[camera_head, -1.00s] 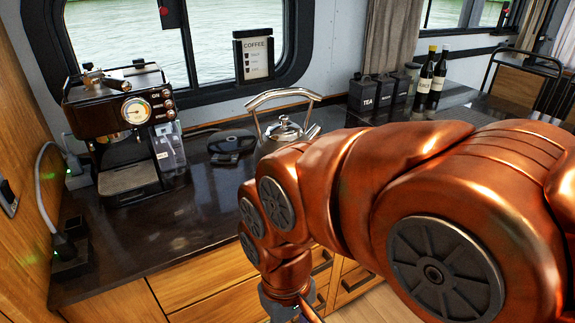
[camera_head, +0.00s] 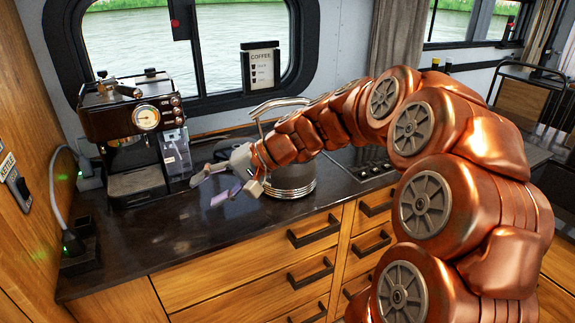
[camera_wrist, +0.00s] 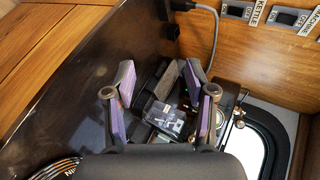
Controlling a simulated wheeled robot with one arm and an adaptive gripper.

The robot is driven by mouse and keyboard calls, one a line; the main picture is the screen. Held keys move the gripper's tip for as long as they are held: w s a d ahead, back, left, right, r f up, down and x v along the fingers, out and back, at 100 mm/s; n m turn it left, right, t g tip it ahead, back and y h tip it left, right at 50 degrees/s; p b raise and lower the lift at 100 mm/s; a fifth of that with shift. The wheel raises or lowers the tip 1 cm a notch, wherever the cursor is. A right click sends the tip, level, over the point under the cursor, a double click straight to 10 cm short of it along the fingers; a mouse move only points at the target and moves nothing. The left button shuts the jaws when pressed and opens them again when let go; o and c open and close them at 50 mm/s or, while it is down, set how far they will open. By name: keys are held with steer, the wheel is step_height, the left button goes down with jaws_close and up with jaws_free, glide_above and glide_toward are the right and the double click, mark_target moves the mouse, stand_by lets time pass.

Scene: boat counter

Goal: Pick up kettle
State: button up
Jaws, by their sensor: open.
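The silver kettle (camera_head: 292,182) stands on the dark counter in the head view, with its arched handle showing above my arm. My forearm and wrist cross in front of it and hide most of its body. My gripper (camera_head: 214,187) is open and empty, left of the kettle, above the counter and pointing towards the coffee machine. Ringed metal at the lower left of that view looks like the kettle's base (camera_wrist: 55,169).
The coffee machine (camera_head: 135,130) stands left of my gripper. Plugs and a cable (camera_head: 62,205) are at the counter's left end. Wall switches (camera_wrist: 283,17) show in the wrist view. The counter's front left (camera_head: 150,245) is clear. Drawers (camera_head: 250,275) lie below the front edge.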

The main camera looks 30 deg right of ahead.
steer(key=w+d+r+m+t, duration=0.2)
steer(key=w+d+t, duration=0.15)
steer(key=d, duration=0.45)
steer(key=w+d+r+m+t, duration=0.25)
steer(key=w+d, duration=0.25)
steer(key=d, duration=0.3)
steer(key=m+t+h, duration=0.3)
steer(key=t, duration=0.2)
glide_toward(293, 102)
steer(key=x, duration=0.4)
steer(key=shift+w+f+m, duration=0.1)
steer(key=shift+w+m, duration=0.05)
steer(key=shift+m, duration=0.1)
steer(key=shift+p+x, duration=0.8)
steer(key=shift+x, duration=0.75)
steer(key=shift+p+x, duration=0.8)
steer(key=shift+x, duration=1.3)
steer(key=shift+a, duration=0.15)
jaws_close()
